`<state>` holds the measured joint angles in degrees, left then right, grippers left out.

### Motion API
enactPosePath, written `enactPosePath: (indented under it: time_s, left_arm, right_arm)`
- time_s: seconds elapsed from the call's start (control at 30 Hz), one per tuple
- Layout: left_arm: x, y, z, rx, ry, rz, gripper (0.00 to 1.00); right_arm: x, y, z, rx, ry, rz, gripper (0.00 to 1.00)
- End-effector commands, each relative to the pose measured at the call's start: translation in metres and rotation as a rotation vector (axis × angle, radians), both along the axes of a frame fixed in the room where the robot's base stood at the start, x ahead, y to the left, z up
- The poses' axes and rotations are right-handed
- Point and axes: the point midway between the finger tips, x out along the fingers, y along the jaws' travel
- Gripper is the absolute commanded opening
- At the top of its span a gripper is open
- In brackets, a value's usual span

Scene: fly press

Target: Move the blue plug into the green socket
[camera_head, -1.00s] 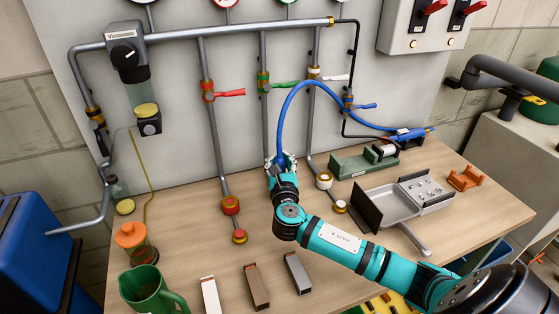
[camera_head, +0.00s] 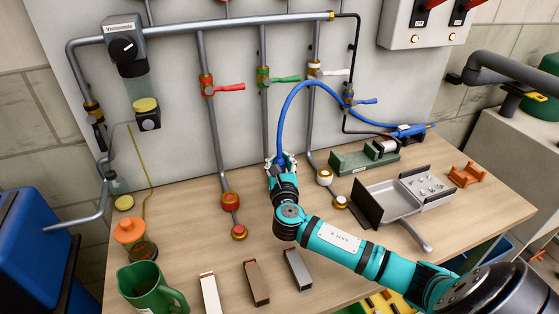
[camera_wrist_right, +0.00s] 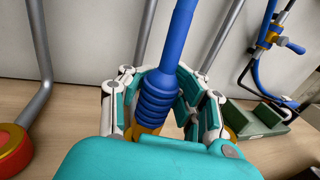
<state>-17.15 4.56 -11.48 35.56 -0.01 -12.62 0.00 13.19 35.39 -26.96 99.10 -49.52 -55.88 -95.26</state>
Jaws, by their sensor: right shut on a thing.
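My right gripper (camera_head: 280,163) is shut on the blue plug (camera_head: 279,150) at the back of the bench, below the pipe with the green-handled valve (camera_head: 264,78). In the right wrist view my right gripper (camera_wrist_right: 165,105) has its fingers around the ribbed body of the blue plug (camera_wrist_right: 158,100), which stands near upright. A brass-coloured ring (camera_wrist_right: 148,130) shows at the plug's lower end. The green socket is hidden behind my gripper and wrist, so I cannot tell whether the plug is in it. My left gripper is out of view.
A blue hose (camera_head: 312,84) arcs from the plug to the right. A red socket (camera_head: 230,200) stands left of my arm and a white socket (camera_head: 324,177) right. A green block (camera_head: 362,160) and metal tray (camera_head: 388,203) lie farther right. The bench's left middle is clear.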

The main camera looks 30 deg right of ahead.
Motion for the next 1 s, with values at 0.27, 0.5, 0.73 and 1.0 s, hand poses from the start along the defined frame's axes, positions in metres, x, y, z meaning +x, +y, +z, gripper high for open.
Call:
enactPosePath:
  time_s: [0.27,0.5,0.73,1.0]
  left_arm:
    - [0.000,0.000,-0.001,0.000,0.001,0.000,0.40]
    - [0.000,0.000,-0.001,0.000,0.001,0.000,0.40]
    - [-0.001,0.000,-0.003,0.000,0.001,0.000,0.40]
    - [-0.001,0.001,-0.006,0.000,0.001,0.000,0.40]
  right_arm:
    - [0.000,0.000,-0.002,0.000,-0.001,0.000,0.00]
    - [0.000,0.000,-0.002,0.000,-0.001,0.000,0.00]
    - [0.001,-0.001,-0.005,-0.001,0.000,0.001,0.00]
    - [0.002,-0.002,-0.012,0.000,0.001,0.001,0.00]
